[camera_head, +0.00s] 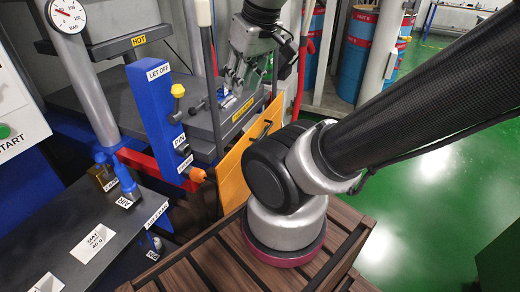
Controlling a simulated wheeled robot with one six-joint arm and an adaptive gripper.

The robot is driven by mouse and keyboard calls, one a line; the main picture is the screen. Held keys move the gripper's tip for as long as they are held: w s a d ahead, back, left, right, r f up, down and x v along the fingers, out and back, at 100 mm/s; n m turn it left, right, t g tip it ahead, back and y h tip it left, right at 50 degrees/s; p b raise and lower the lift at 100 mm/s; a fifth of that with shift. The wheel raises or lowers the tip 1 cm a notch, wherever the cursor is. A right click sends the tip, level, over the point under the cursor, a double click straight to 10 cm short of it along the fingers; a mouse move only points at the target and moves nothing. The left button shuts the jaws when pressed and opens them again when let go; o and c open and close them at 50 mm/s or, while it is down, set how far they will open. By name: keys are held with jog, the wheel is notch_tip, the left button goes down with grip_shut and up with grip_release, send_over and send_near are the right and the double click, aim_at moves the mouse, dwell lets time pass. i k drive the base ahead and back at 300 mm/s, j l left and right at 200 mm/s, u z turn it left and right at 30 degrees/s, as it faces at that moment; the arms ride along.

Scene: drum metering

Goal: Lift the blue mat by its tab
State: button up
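I cannot make out a blue mat or its tab for sure. My gripper (236,82) points down over a grey slab (208,130) near the press, at the upper middle of the view. Small blue bits (222,96) show right by the fingertips on the slab; they are too small to name. The fingers look close to this spot, but I cannot tell whether they touch anything or how far apart they are.
A blue post (155,115) marked LET OFF, with a yellow knob, stands left of the slab. An orange panel (236,172) stands in front of it. A pressure gauge (68,15) is at upper left. Blue drums (356,55) stand behind. Green floor (425,190) is clear at right.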

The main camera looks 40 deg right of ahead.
aim_at(220, 90)
jog(key=i+l, duration=0.1)
jog(key=l, duration=0.35)
jog(key=i+l, duration=0.1)
jog(key=l, duration=0.35)
jog(key=i+l+u, duration=0.1)
jog(key=l, duration=0.4)
jog(key=i+l, duration=0.1)
jog(key=l, duration=0.35)
